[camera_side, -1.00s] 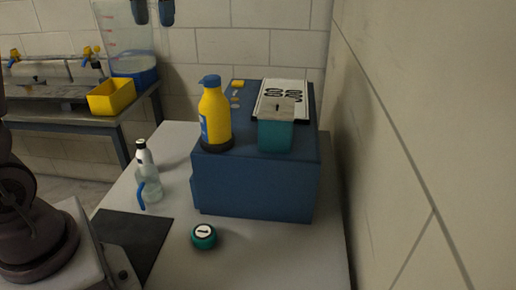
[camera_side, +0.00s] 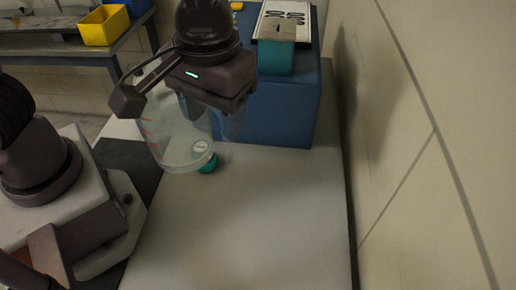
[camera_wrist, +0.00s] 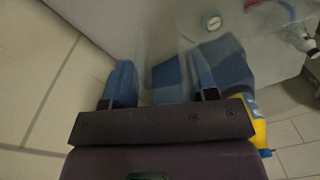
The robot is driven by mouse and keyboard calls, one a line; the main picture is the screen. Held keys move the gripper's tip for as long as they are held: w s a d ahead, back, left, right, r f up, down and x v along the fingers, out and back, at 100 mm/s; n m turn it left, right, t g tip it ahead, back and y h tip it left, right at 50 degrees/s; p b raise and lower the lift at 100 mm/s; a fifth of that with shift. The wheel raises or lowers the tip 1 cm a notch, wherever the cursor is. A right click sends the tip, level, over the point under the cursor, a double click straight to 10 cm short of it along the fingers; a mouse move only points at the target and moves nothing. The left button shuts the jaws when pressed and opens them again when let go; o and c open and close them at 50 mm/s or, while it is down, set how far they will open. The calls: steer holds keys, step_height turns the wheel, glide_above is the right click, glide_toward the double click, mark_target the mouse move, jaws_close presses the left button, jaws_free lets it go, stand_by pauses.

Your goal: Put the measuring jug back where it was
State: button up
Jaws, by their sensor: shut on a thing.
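The measuring jug (camera_side: 172,138) is clear, with red marks on its side. In the side view it hangs, somewhat tilted, from my gripper (camera_side: 208,118), above the grey-white worktop near its left edge. My gripper is shut on it. In the wrist view my gripper (camera_wrist: 163,75) shows two blue fingers with the faint, clear jug wall (camera_wrist: 160,42) between and beyond them. The exact contact is hard to make out. I cannot tell whether the jug's base touches the worktop.
A green round item with a white dial (camera_side: 208,165) sits behind the jug's lower edge. A blue box (camera_side: 283,110) carries a teal container (camera_side: 275,58). A yellow bottle (camera_wrist: 260,138) and a clear bottle (camera_wrist: 300,38) show in the wrist view. The worktop's front is clear.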

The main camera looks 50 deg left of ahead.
steer(key=s+d+f, duration=0.3)
steer(key=f, duration=0.2)
steer(key=w+d+f, duration=0.9)
steer(key=f, duration=0.3)
steer(key=shift+w, duration=0.2)
steer(key=shift+f, duration=0.15)
steer(key=o, duration=1.2)
steer(key=shift+f, duration=0.1)
steer(key=shift+o, duration=0.2)
step_height(320, 180, up, 12)
steer(key=shift+d+r, duration=0.2)
steer(key=shift+d, duration=0.1)
